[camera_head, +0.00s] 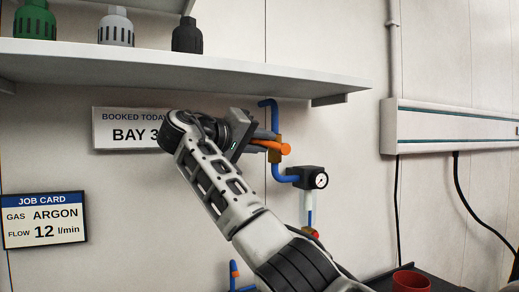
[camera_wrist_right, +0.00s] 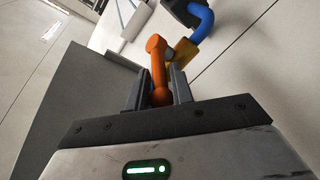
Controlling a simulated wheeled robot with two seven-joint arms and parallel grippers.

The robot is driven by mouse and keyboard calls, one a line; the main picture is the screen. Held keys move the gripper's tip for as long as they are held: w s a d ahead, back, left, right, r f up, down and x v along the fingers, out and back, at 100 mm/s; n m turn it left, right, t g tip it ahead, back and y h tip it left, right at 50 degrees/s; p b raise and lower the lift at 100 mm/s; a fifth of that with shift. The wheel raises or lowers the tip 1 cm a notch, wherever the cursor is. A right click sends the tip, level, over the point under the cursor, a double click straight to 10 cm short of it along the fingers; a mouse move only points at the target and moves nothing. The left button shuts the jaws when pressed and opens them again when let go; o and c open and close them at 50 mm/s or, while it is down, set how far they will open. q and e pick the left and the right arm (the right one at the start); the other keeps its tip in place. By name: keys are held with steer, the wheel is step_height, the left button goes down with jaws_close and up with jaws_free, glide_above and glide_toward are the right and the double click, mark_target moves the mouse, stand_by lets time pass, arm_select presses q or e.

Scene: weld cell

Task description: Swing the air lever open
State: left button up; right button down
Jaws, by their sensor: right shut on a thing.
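The orange air lever (camera_head: 268,145) sits on a brass valve (camera_head: 277,154) in the blue air pipe on the wall. In the head view the lever points left from the valve, roughly level. My right gripper (camera_head: 262,140) is at the lever from the left. In the right wrist view my right gripper (camera_wrist_right: 158,90) has its two fingers on either side of the orange lever (camera_wrist_right: 157,58), shut on it. The brass valve (camera_wrist_right: 185,52) and blue pipe (camera_wrist_right: 203,24) show just beyond the lever's far end. My left gripper is not in view.
A pressure gauge (camera_head: 320,180) hangs right of the pipe, below the valve. A shelf (camera_head: 180,62) with several torch cups runs above my arm. A sign (camera_head: 115,128) and a job card (camera_head: 43,220) are on the wall. A red cup (camera_head: 410,281) stands low right.

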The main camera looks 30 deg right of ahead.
steer(key=shift+d+r+m+y, duration=0.25)
steer(key=shift+r+y, duration=0.3)
steer(key=shift+y, duration=0.45)
steer(key=c, duration=1.4)
jaws_free()
steer(key=shift+a, duration=0.15)
steer(key=v, duration=0.7)
steer(key=shift+a, duration=0.15)
steer(key=shift+c, duration=0.3)
